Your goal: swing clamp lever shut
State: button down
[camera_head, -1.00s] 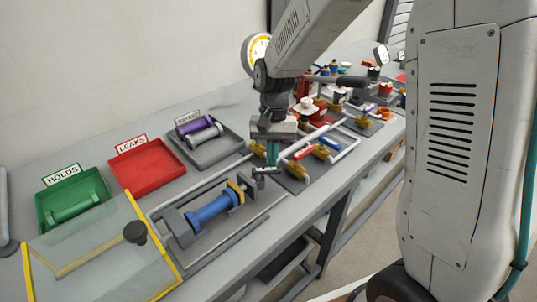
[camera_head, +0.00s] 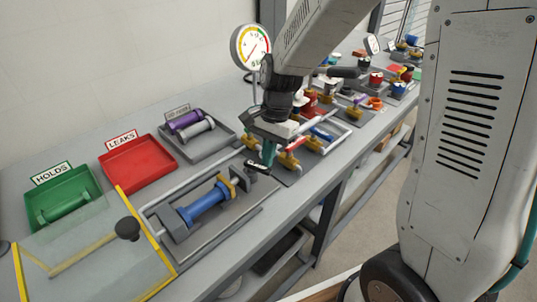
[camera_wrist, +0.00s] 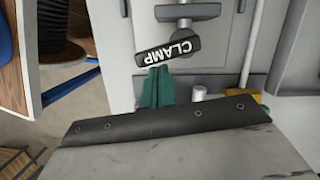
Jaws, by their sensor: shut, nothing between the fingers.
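The clamp lever, a black bar lettered CLAMP (camera_head: 257,166), is at the right end of the test fixture (camera_head: 163,232). A blue cylinder (camera_head: 207,204) with a yellow ring lies in that fixture. In the wrist view, the lettered lever (camera_wrist: 168,51) lies slightly tilted, with a grey post and rod beyond it. My gripper (camera_head: 268,155) has teal fingers, shut and empty, close beside the lever. In the wrist view, my fingertips (camera_wrist: 157,72) are right at the lever's near edge; I cannot tell whether they touch. My gripper's body hides the area behind.
Brass valves with red and blue handles (camera_head: 290,160) stand close right of my gripper. A gauge (camera_head: 250,46) stands behind. A green tray (camera_head: 95,188), red tray (camera_head: 140,165) and grey tray (camera_head: 220,143) line the back. A clear yellow-edged shield (camera_head: 100,265) is at front left.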

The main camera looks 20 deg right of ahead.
jog(key=shift+w+a, duration=0.35)
jog(key=shift+a, duration=0.35)
jog(key=d, duration=0.1)
jog(key=w+d, duration=0.1)
jog(key=w+d+r, duration=0.1)
jog(key=d, duration=0.1)
jog(key=s+v, duration=0.1)
jog(key=v, duration=0.8)
jog(key=shift+w, duration=0.25)
